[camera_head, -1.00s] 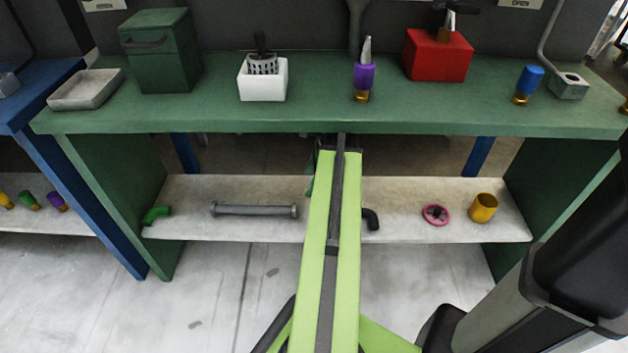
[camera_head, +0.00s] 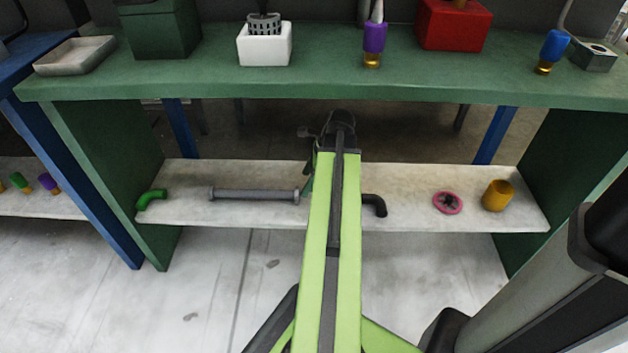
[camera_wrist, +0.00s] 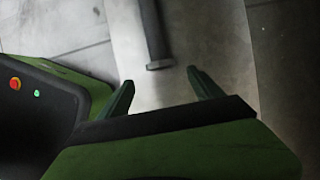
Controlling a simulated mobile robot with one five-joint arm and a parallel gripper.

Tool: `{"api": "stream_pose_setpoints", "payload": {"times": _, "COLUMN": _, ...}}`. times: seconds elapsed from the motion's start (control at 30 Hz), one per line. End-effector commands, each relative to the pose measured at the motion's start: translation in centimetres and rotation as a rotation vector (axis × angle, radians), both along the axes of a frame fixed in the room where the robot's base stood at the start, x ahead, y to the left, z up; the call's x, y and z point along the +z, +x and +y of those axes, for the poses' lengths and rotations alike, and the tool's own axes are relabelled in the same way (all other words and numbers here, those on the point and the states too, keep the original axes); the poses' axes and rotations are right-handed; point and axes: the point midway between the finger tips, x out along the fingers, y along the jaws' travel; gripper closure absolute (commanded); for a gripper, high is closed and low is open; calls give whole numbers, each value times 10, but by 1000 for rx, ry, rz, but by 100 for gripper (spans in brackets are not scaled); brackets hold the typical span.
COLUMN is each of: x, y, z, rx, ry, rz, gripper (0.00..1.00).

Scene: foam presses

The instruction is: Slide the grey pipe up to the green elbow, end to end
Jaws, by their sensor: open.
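The grey pipe (camera_head: 254,195), with a flange at each end, lies lengthwise on the pale lower shelf in the head view. The green elbow (camera_head: 151,199) lies at the shelf's left end, apart from the pipe with a gap between them. In the wrist view one end of the pipe (camera_wrist: 155,40) shows ahead of my fingers. My gripper (camera_wrist: 162,85) is open and empty, its two green fingers spread, with the pipe's end beyond the fingertips. In the head view my gripper is mostly hidden behind my arm, to the right of the pipe.
On the lower shelf (camera_head: 415,214), a black elbow (camera_head: 375,204), a pink ring-like wheel (camera_head: 447,203) and a yellow cup (camera_head: 498,195) stand right of my arm. The green worktop (camera_head: 200,85) overhangs the shelf. The shelf between elbow and pipe is bare.

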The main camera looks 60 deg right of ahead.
Motion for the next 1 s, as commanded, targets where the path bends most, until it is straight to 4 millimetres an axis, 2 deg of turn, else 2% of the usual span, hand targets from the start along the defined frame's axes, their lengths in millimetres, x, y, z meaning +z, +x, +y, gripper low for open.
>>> {"api": "stream_pose_setpoints", "payload": {"times": 0.03, "x": -20, "y": 4, "z": 2, "rx": 1, "ry": 0, "rz": 0, "gripper": 25}}
{"api": "stream_pose_setpoints", "payload": {"times": 0.1, "x": -33, "y": 8, "z": 5, "rx": 1, "ry": 0, "rz": 0, "gripper": 25}}
{"api": "stream_pose_setpoints", "payload": {"times": 0.3, "x": -63, "y": 19, "z": 12, "rx": 1, "ry": 0, "rz": 0, "gripper": 25}}
{"api": "stream_pose_setpoints", "payload": {"times": 0.4, "x": -71, "y": 23, "z": 15, "rx": 1, "ry": 0, "rz": 0, "gripper": 25}}
{"api": "stream_pose_setpoints", "payload": {"times": 0.83, "x": -73, "y": 26, "z": 17, "rx": 1, "ry": 0, "rz": 0, "gripper": 25}}
{"api": "stream_pose_setpoints", "payload": {"times": 1.0, "x": -74, "y": 26, "z": 17, "rx": 1, "ry": 0, "rz": 0, "gripper": 47}}
